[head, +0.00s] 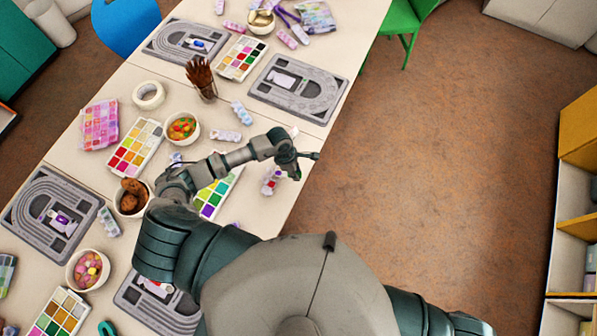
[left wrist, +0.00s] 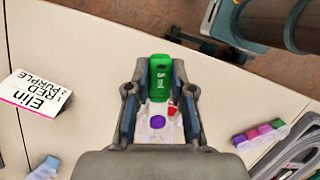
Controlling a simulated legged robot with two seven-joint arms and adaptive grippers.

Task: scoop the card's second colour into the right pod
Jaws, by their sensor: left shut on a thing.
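My left gripper (left wrist: 160,88) is shut on a green scoop (left wrist: 160,74) marked "5 ml". In the head view the left gripper (head: 300,164) is over the table's right edge. A pale, clear-looking pod piece (left wrist: 152,134) shows below the jaws with a purple patch and a red patch; I cannot tell whether these are contents or lids. The pod piece (head: 270,182) also lies near the table edge in the head view. The name card (left wrist: 38,98) reads "Elin, 1 RED, 2 PURPLE". A tray of coloured beads (head: 212,196) lies partly under my arm. My right gripper is out of view.
A strip with coloured lids (left wrist: 258,134) is at the wrist view's right. Open floor (head: 430,130) lies right of the table.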

